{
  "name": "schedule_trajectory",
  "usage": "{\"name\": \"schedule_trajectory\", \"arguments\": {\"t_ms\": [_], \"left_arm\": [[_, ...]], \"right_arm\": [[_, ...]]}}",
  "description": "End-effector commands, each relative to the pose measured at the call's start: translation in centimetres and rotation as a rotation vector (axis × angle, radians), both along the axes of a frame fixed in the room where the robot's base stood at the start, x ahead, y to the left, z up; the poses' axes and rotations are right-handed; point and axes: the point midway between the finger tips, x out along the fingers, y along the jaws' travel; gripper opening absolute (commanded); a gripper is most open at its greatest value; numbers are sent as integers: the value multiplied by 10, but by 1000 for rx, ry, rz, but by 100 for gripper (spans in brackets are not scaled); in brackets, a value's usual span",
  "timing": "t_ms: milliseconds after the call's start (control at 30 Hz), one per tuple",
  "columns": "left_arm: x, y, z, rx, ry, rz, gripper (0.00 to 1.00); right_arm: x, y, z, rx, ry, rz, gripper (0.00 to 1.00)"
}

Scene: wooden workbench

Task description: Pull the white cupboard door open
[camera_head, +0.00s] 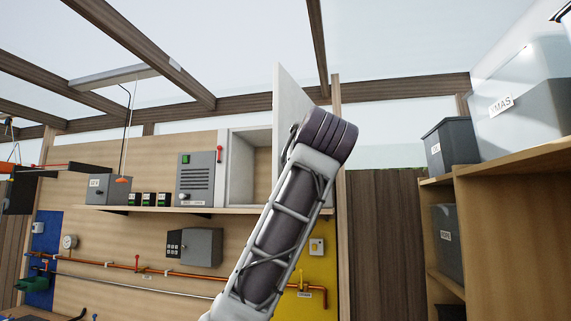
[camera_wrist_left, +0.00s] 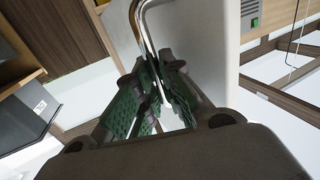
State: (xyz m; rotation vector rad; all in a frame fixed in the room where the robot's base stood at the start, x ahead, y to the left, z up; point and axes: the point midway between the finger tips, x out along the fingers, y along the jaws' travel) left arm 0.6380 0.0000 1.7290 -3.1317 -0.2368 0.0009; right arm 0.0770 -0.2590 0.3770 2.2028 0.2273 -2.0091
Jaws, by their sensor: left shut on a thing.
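The white cupboard (camera_head: 240,165) sits on the wall shelf, its inside partly showing. Its white door (camera_head: 290,98) stands swung out to the right, so it is open. My arm covers the door's lower part and the cupboard's right side. In the left wrist view the door (camera_wrist_left: 205,45) is a pale panel with a curved metal handle (camera_wrist_left: 145,25). My left gripper (camera_wrist_left: 153,98) has its green-padded fingers closed around the handle. In the head view this gripper is hidden behind my arm. My right gripper is in neither view.
A grey control box (camera_head: 198,178) stands left of the cupboard on the wall shelf (camera_head: 180,210). Pipes and a grey box (camera_head: 200,247) are below. A wooden shelf unit (camera_head: 515,215) with bins stands at the right.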

Motion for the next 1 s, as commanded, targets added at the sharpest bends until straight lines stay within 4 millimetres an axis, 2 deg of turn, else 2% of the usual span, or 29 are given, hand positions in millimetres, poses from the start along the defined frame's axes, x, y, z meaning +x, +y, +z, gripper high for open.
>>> {"name": "schedule_trajectory", "arguments": {"t_ms": [200,600,633,800,1000], "left_arm": [[-2,-11,1,0,-2,28,0],[-2,-12,1,-1,-2,31,0],[-2,-12,1,0,-2,31,12],[-2,-12,0,0,-1,31,32],[-2,-12,0,0,-1,31,32]], "right_arm": [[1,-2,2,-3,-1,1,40],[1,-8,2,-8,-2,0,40],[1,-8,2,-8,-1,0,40],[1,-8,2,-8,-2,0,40],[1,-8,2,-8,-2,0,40]]}}
